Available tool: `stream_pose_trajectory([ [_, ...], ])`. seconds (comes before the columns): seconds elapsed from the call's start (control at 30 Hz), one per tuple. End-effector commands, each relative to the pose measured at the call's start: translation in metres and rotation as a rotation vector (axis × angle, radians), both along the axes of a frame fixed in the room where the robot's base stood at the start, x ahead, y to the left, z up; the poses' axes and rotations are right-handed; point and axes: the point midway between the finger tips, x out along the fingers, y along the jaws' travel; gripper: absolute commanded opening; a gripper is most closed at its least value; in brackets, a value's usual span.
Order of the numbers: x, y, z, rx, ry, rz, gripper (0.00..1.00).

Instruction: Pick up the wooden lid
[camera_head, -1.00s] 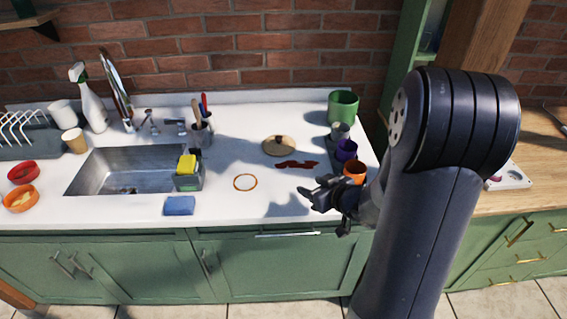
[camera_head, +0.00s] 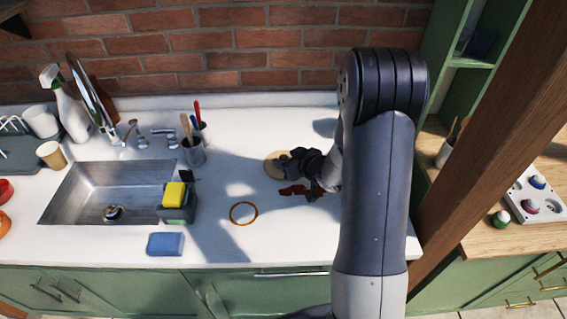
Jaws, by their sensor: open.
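The wooden lid (camera_head: 273,167) is a round, light tan disc lying on the white counter, right of the utensil cup. Its right part is hidden behind my gripper (camera_head: 291,174). The lid's knob cannot be made out. My gripper is open, at the lid's right side and partly over it in the picture. I cannot tell whether the fingers touch the lid.
A dark red flat patch (camera_head: 293,190) lies just below my gripper. An orange ring (camera_head: 243,213) lies on the counter to the left. The utensil cup (camera_head: 193,152) and a sponge holder (camera_head: 178,208) stand beside the sink (camera_head: 105,190). A blue sponge (camera_head: 166,244) lies in front.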

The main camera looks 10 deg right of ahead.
Motion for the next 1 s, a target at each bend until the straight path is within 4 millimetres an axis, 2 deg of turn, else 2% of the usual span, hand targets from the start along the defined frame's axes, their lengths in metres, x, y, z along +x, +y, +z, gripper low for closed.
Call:
stream_pose_trajectory([
  [0.17, -0.0001, 0.0000, 0.0000, 0.000, 0.000, 0.000, 0.45],
  [0.7, -0.0003, -0.0001, 0.0002, 0.000, 0.000, 0.000, 0.01],
  [1.0, 0.0000, -0.0001, 0.0034, 0.000, -0.002, 0.000, 0.00],
])
